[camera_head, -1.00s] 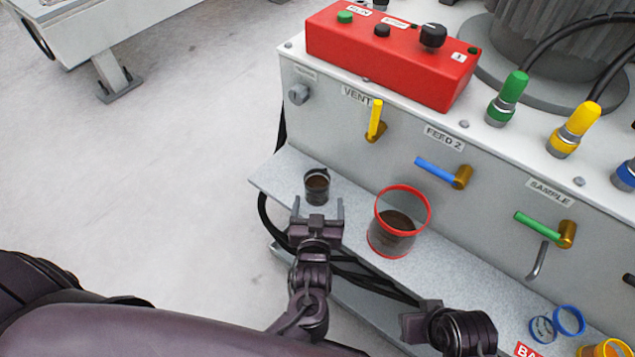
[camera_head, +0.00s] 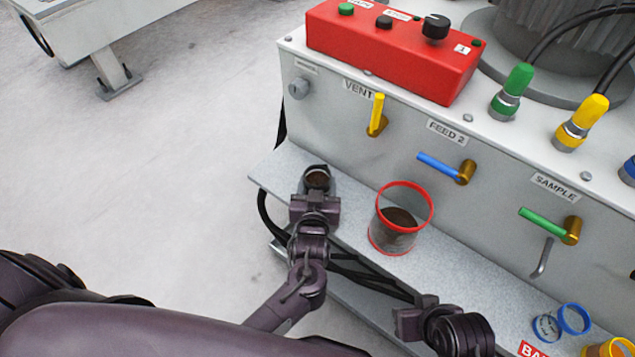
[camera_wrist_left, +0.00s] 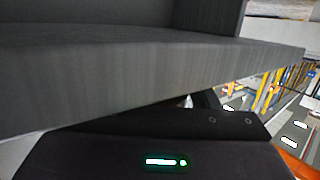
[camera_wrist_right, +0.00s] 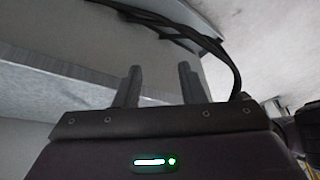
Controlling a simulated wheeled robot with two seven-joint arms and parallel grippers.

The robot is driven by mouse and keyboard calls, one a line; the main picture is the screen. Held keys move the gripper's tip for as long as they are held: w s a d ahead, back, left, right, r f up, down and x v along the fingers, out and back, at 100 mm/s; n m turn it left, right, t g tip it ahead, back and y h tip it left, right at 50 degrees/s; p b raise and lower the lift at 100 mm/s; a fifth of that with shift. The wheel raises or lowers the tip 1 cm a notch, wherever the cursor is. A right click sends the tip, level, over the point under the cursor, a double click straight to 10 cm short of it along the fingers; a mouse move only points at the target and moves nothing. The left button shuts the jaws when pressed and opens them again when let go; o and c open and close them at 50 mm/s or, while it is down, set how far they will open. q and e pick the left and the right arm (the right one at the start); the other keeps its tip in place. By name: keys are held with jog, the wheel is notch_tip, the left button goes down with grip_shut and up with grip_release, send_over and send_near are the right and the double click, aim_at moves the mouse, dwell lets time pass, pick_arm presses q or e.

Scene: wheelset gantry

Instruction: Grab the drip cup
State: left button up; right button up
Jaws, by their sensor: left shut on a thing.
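In the left wrist view, grey surfaces fill the picture and the cup cannot be made out. My right gripper (camera_wrist_right: 160,85) is open and empty in its wrist view. Its arm shows at the bottom of the head view, near the shelf's front edge.
A larger red-rimmed cup with dark contents (camera_head: 401,218) stands to the right on the shelf (camera_head: 340,215). The cabinet carries yellow VENT (camera_head: 377,115), blue FEED 2 (camera_head: 447,168) and green SAMPLE (camera_head: 551,225) valves. Black cables hang below the shelf.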

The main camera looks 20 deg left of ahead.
pick_arm(q)
jog(key=shift+c, duration=0.8)
jog(key=shift+r, duration=0.1)
